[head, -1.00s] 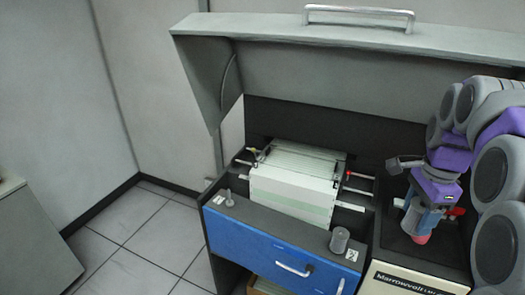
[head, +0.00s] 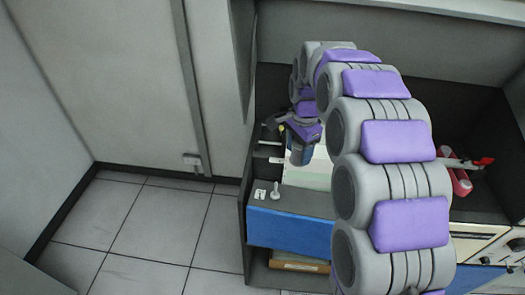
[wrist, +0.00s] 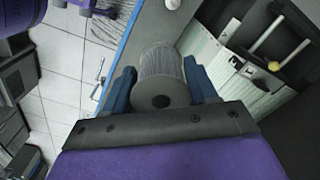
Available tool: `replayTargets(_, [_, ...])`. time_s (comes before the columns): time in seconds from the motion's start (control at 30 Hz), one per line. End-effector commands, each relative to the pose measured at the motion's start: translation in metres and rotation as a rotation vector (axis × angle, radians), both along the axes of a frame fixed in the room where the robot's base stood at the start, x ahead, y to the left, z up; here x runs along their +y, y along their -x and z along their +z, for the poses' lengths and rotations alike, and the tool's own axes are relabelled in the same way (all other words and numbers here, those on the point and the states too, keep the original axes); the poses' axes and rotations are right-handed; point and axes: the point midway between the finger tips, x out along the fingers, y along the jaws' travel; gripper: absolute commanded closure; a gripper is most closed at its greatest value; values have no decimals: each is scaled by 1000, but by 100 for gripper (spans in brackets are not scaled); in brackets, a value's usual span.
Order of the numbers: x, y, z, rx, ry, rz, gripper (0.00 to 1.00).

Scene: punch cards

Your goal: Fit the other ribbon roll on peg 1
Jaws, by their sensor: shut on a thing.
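My gripper (wrist: 160,85) is shut on a grey ribbon roll (wrist: 158,88), with a blue finger on either side. The roll's dark round core faces the wrist camera. In the head view my gripper (head: 300,155) is over the left part of the printer; the roll is hidden there. Peg 1 (head: 276,190) stands bare and upright on the dark ledge at the left, beside a white label (head: 260,194). The held roll is apart from peg 1. The spot of the other roll is hidden behind my arm in the head view.
The blue front panel (head: 280,228) runs below the ledge, with a brown box (head: 298,263) under it. A red item (head: 460,183) lies in the right compartment. The cabinet wall (head: 242,60) rises close to the left. Tiled floor (head: 150,235) is clear.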

Motion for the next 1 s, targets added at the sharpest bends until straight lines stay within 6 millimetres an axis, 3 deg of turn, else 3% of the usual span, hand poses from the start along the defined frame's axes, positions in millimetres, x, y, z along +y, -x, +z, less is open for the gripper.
replayTargets(0.2, [47, -3, -42, 4, -7, 104, 77])
replayTargets(0.47, [80, -5, -64, 3, 11, 129, 77])
replayTargets(0.67, [88, -5, -76, 3, 18, 130, 77])
replayTargets(1.0, [69, -4, -100, 5, 3, 127, 77])
